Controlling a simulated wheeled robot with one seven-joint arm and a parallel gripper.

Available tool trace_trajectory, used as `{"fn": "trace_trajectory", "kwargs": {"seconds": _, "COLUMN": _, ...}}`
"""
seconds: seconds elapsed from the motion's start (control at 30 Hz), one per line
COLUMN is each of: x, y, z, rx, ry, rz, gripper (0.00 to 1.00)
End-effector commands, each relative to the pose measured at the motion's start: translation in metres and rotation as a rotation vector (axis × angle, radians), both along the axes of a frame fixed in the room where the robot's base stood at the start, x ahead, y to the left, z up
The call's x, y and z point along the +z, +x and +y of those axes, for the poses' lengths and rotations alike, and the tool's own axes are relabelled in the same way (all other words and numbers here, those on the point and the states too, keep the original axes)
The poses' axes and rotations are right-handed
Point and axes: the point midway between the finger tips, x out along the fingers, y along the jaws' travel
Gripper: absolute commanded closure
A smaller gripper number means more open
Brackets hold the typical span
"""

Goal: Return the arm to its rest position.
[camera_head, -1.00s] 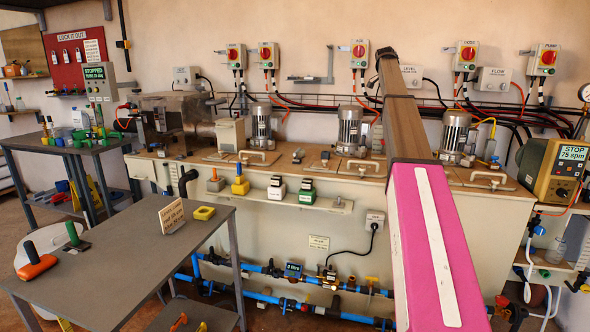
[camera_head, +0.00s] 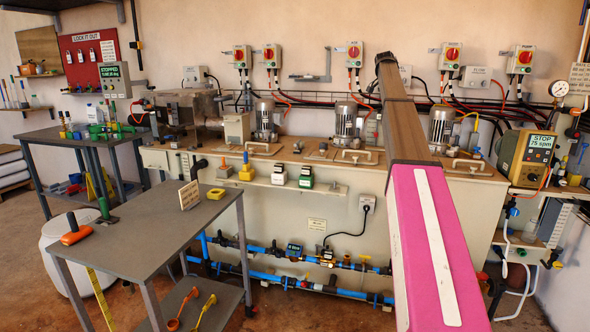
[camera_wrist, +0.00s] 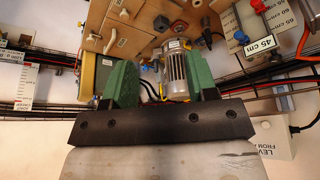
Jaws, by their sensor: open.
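My gripper (camera_wrist: 166,82) shows in the wrist view, its two green fingers apart with nothing held between them. A grey motor (camera_wrist: 175,75) on the machine's brown top appears beyond the gap, and the picture is upside down. In the head view my pink and brown arm reaches up and away, right of the middle, in front of the long bench machine (camera_head: 300,210). The gripper itself cannot be made out in the head view.
A grey table (camera_head: 145,245) stands at the lower left, with an orange-handled tool (camera_head: 76,235) and a yellow block (camera_head: 216,193). Blue pipes (camera_head: 290,283) run low along the machine. A yellow-fronted controller (camera_head: 533,157) stands at the right. Some floor (camera_head: 350,318) is free in front.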

Motion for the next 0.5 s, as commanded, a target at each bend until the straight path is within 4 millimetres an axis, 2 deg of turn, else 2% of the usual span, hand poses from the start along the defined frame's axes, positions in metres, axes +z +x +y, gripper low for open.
{"fn": "trace_trajectory", "kwargs": {"seconds": 0.27, "x": -0.053, "y": -0.016, "z": 0.016, "rx": 0.062, "ry": 0.007, "rz": 0.028, "gripper": 0.47}}
{"fn": "trace_trajectory", "kwargs": {"seconds": 0.43, "x": -0.102, "y": -0.032, "z": 0.032, "rx": 0.123, "ry": 0.016, "rz": 0.053, "gripper": 0.47}}
{"fn": "trace_trajectory", "kwargs": {"seconds": 0.5, "x": -0.129, "y": -0.043, "z": 0.041, "rx": 0.155, "ry": 0.021, "rz": 0.067, "gripper": 0.47}}
